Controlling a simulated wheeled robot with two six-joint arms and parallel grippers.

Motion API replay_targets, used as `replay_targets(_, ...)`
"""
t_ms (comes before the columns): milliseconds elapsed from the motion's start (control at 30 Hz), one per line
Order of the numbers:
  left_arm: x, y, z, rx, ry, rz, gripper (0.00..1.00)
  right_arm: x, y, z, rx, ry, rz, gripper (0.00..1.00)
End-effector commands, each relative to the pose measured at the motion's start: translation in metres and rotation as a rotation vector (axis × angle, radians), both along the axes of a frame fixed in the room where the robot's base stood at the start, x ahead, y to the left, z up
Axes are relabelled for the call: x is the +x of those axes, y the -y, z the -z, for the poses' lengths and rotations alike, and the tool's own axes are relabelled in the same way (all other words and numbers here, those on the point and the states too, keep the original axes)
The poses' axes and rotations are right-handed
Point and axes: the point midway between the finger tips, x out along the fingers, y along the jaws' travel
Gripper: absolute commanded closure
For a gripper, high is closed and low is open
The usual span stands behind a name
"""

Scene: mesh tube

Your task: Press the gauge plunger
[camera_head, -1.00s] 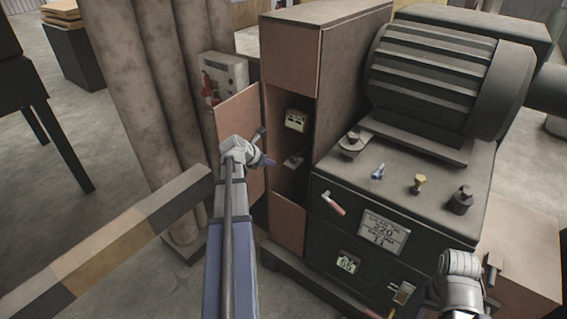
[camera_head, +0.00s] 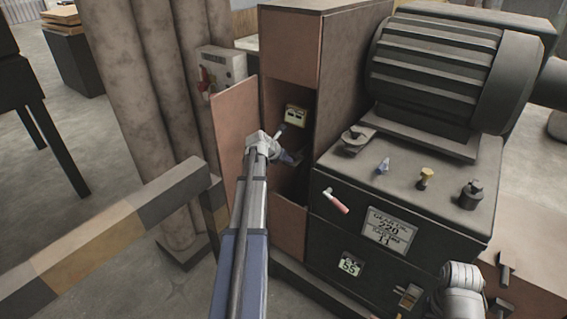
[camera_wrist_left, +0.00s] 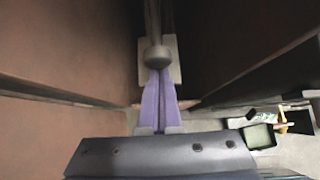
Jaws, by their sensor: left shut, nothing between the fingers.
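The gauge plunger (camera_wrist_left: 157,54) is a round grey knob on a shaft in front of a pale square plate, in the left wrist view. In the head view it is not clearly seen behind my gripper. My left gripper (camera_head: 291,158) reaches through the open front of the tall brown cabinet (camera_head: 291,50). Its purple fingers (camera_wrist_left: 158,78) are shut and empty, with the tips right at the knob; I cannot tell whether they touch it. A small pale gauge (camera_head: 296,116) is on the cabinet's inner wall above my gripper. My right arm shows at lower right; its fingertips do not show.
The cabinet's open door (camera_head: 236,135) stands just left of my left arm. A striped barrier (camera_head: 110,235) crosses at left.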

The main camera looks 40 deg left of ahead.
Motion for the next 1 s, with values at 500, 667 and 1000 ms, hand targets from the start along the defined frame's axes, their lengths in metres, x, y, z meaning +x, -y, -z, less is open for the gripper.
replay_targets(500,0.017,-0.002,0.000,0.000,0.000,0.000,1.00,0.000,0.000,0.000,0.000,0.000,0.000,0.50)
replay_targets(667,0.022,-0.001,0.000,0.000,0.002,0.000,1.00,0.000,0.000,0.000,0.000,0.000,0.000,0.50)
replay_targets(1000,0.014,0.000,0.000,-0.001,0.003,-0.001,1.00,0.000,0.000,0.000,0.000,0.000,0.000,0.50)
